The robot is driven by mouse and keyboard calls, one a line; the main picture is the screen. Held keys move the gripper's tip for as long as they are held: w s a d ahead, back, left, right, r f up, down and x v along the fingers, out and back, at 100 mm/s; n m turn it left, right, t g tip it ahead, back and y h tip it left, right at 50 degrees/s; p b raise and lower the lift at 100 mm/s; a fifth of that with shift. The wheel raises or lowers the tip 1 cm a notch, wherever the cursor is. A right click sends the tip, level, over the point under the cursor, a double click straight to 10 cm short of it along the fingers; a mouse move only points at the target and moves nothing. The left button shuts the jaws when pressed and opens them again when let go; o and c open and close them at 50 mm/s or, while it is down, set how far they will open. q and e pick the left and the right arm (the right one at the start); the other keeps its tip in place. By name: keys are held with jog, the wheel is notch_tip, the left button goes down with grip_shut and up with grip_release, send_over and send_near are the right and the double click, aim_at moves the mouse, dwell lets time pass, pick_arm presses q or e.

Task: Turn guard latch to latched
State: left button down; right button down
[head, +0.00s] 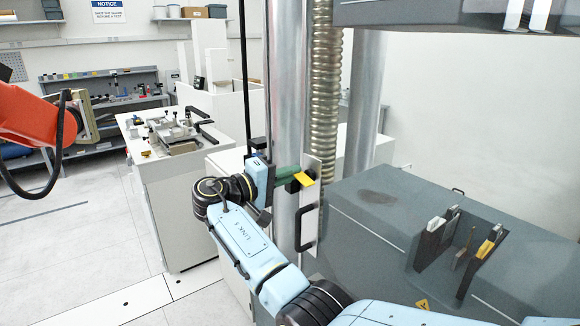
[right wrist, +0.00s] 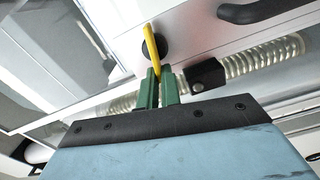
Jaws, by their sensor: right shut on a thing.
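The guard latch is a small yellow lever (head: 304,179) on the edge of the pale guard plate (head: 312,165), beside the metal column. In the right wrist view the yellow lever (right wrist: 152,45) stands by a round black pivot (right wrist: 161,46), and its lower end lies between the green fingertips. My right gripper (head: 289,179) has its green fingers (right wrist: 161,88) closed on the lever's end. The fingers hide that end, and the latch's exact setting cannot be told. My left gripper is not in view.
A black guard handle (head: 306,228) is just below the latch. A black block (right wrist: 207,75) sits close beside the fingers. The grey machine bed (head: 385,235) lies to the right, and a white bench (head: 175,195) stands at the left.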

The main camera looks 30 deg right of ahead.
jog(key=shift+f+n+p, duration=0.2)
jog(key=shift+n+p, duration=0.35)
jog(key=shift+n, duration=0.55)
jog(key=c, duration=1.6)
grip_release()
jog(key=shift+f, duration=0.1)
jog(key=s+a+b, duration=0.1)
jog(key=a+b, duration=0.3)
jog(key=a, duration=0.9)
jog(key=shift+a, duration=0.25)
